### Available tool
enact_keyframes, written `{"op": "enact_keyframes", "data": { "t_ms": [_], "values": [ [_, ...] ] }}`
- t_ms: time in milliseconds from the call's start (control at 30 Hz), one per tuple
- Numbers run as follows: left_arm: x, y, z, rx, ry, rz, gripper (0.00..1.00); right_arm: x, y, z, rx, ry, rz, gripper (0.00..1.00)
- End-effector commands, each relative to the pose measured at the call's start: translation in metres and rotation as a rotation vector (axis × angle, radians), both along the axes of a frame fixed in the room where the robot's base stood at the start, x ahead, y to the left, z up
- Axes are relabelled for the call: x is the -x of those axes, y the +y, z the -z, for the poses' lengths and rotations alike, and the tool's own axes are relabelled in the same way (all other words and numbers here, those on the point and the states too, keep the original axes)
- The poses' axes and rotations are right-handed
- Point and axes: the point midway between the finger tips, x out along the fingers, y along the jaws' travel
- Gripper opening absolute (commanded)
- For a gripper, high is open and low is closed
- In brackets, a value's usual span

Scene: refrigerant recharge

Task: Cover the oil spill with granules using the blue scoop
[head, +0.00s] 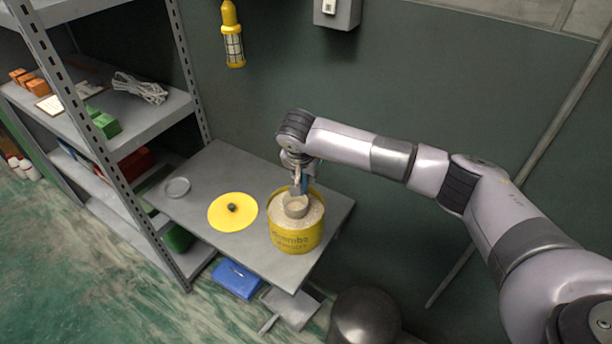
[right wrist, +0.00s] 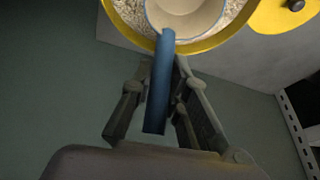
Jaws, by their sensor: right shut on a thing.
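The yellow drum (head: 295,238) of pale granules (head: 314,212) stands open on the grey table. The scoop (right wrist: 163,85) has a blue handle and a round cup (head: 296,207). My right gripper (head: 303,182) is above the drum, shut on the scoop's handle. The cup is at the drum's mouth, over or in the granules; how deep it sits I cannot tell. In the right wrist view the cup (right wrist: 186,12) looks pale inside, and the handle runs between the fingers. I cannot make out a distinct oil spill on the streaked green floor (head: 70,270). My left gripper is not in view.
A yellow lid (head: 222,214) with a dark knob and a grey ring-shaped dish (head: 177,187) lie on the table (head: 215,160). A metal shelf (head: 150,115) stands at the left. Below the table are a blue box (head: 237,279) and a dustpan (head: 292,307). A dark rounded object (head: 364,316) is nearby.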

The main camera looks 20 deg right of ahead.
Motion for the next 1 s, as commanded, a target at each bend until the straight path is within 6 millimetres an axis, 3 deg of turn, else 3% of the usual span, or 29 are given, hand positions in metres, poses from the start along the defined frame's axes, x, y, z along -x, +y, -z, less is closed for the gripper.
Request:
{"op": "enact_keyframes", "data": {
  "t_ms": [333,1000],
  "values": [
    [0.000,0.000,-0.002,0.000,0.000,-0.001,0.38,0.001,0.000,-0.001,0.001,0.005,-0.001,0.00],
    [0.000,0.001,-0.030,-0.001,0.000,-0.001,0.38,0.000,0.000,-0.056,0.001,0.001,0.000,0.00]
  ]
}}
